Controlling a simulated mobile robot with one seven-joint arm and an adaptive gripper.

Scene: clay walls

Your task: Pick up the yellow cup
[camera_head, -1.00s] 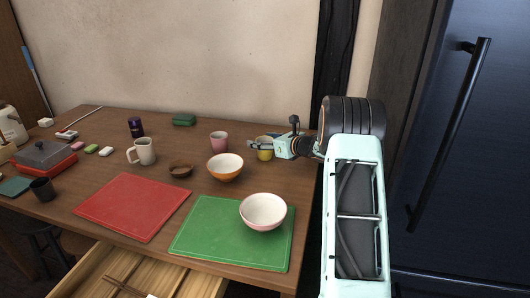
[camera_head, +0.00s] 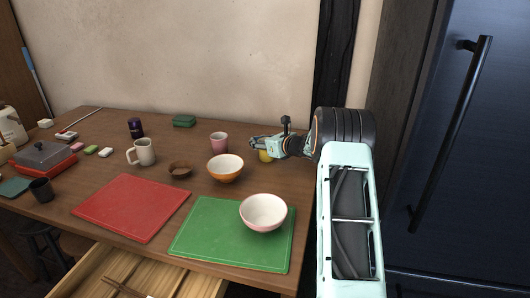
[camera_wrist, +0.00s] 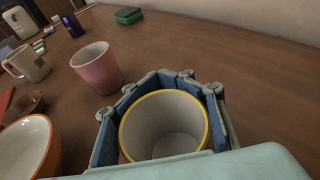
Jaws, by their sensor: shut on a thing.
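The yellow cup (camera_head: 265,156) is at the right end of the wooden table in the head view, mostly hidden behind my gripper (camera_head: 256,144). In the wrist view the cup (camera_wrist: 165,124) shows from above, with a yellow rim and a pale, empty inside. My gripper (camera_wrist: 160,100) has its blue-padded fingers around the cup's outside, one on each side, and is shut on it. The cup looks upright. Whether its base touches the table is hidden.
A pink cup (camera_head: 219,143) stands just left of the gripper, with an orange bowl (camera_head: 225,170) nearer the front. A white-and-pink bowl (camera_head: 263,212) sits on a green board (camera_head: 190,240). A white mug (camera_head: 146,152) is farther left. A drawer (camera_head: 90,272) is open below the table.

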